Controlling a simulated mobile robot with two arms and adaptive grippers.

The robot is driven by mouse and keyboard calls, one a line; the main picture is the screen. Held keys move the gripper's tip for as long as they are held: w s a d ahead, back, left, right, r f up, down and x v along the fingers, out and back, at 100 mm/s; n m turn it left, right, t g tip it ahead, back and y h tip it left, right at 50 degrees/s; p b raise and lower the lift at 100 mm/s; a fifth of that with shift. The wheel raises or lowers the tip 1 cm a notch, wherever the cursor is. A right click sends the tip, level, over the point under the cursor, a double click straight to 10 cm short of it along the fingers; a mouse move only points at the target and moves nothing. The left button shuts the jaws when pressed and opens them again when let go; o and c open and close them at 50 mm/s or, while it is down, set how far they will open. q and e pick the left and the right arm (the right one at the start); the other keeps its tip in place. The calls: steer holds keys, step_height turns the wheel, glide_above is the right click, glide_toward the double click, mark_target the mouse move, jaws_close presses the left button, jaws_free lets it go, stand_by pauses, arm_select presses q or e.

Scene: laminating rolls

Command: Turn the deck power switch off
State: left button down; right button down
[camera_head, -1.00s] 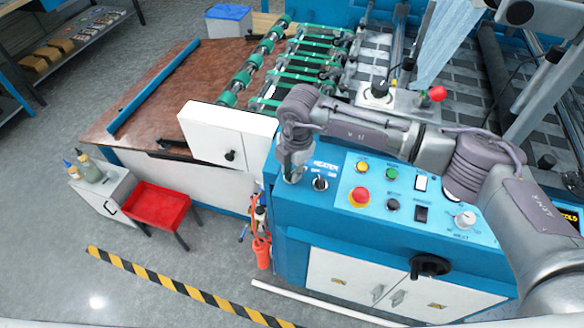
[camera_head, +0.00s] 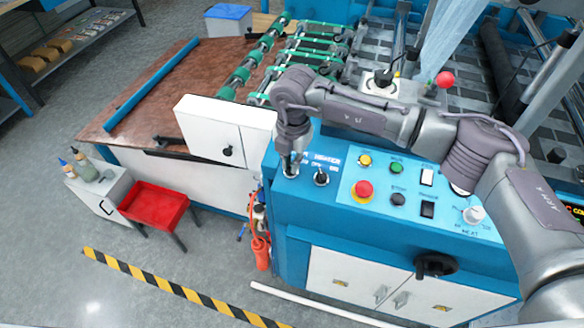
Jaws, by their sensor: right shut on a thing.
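The blue control panel (camera_head: 290,210) of the laminating machine fills the centre right. My right gripper (camera_head: 290,166) points down at the panel's far left end, shut on the leftmost toggle switch there. The fingers hide most of that switch, and its label is mostly covered, so its position cannot be read. A second toggle switch (camera_head: 321,177) with a label above it stands just to the right, clear of the fingers. My left gripper is out of view.
The panel also carries a red emergency button (camera_head: 363,191), a yellow button (camera_head: 365,160), a green button (camera_head: 396,168), rocker switches and a white heat knob (camera_head: 473,215). My right arm passes over its back edge. A white box (camera_head: 212,130) stands left of the gripper.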

steer(key=n+b, duration=0.2)
steer(key=f+n+h+b, duration=0.1)
steer(key=n+b, duration=0.2)
steer(key=shift+s+a+b, duration=0.1)
steer(key=shift+a+b, duration=0.05)
steer(key=shift+b, duration=0.15)
steer(key=shift+r+n+h+b, duration=0.1)
steer(key=shift+n+h+b, duration=0.2)
steer(key=shift+n+b, duration=1.1)
steer(key=shift+n, duration=0.4)
steer(key=shift+r, duration=0.1)
steer(key=c, duration=1.2)
jaws_free()
steer(key=shift+a, duration=0.1)
steer(key=shift+c, duration=0.2)
steer(key=shift+r, duration=0.15)
steer(key=shift+r, duration=0.1)
step_height(320, 180, up, 12)
steer(key=a, duration=0.1)
steer(key=shift+f, duration=0.2)
